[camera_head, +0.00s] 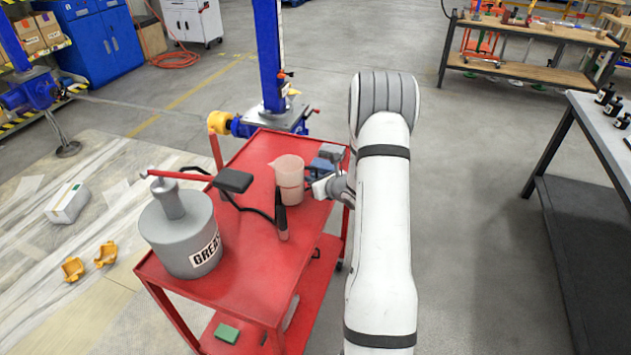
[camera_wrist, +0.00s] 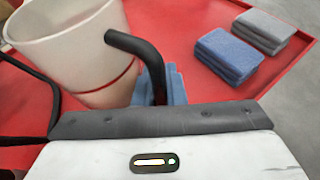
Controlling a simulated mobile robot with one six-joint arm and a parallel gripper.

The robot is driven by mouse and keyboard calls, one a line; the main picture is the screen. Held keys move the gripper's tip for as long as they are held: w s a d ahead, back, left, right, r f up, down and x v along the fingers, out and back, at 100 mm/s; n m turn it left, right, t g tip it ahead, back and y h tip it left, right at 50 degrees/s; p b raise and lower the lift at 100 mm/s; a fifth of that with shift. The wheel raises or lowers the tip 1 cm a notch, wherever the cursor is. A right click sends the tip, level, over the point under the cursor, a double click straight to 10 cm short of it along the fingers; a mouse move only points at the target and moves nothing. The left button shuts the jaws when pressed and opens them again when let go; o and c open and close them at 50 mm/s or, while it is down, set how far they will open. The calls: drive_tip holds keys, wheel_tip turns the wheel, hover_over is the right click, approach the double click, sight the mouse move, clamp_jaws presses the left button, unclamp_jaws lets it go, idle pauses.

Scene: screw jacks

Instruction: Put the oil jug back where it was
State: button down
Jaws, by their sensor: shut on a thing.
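The oil jug (camera_head: 289,180) is a translucent pinkish-white jug with a spout and a red line. It is upright at the far right part of the red cart top (camera_head: 262,160). In the wrist view the jug (camera_wrist: 72,45) fills the upper left, and its black handle (camera_wrist: 140,50) bends down to my gripper (camera_wrist: 158,105). My gripper (camera_head: 320,188) is at the jug's right side, shut on the handle. The fingertips are mostly hidden. I cannot tell whether the jug's base touches the cart top.
A grey grease can (camera_head: 180,235) with a red lever and black hose stands on the cart's near left. Folded blue cloths (camera_wrist: 228,55) and grey cloths (camera_wrist: 262,32) lie right of the jug. A blue screw jack (camera_head: 270,60) stands behind.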

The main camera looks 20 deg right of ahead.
drive_tip(key=shift+f, duration=0.5)
drive_tip(key=shift+f, duration=0.2)
drive_tip(key=c, duration=1.5)
unclamp_jaws()
drive_tip(key=shift+r, duration=0.2)
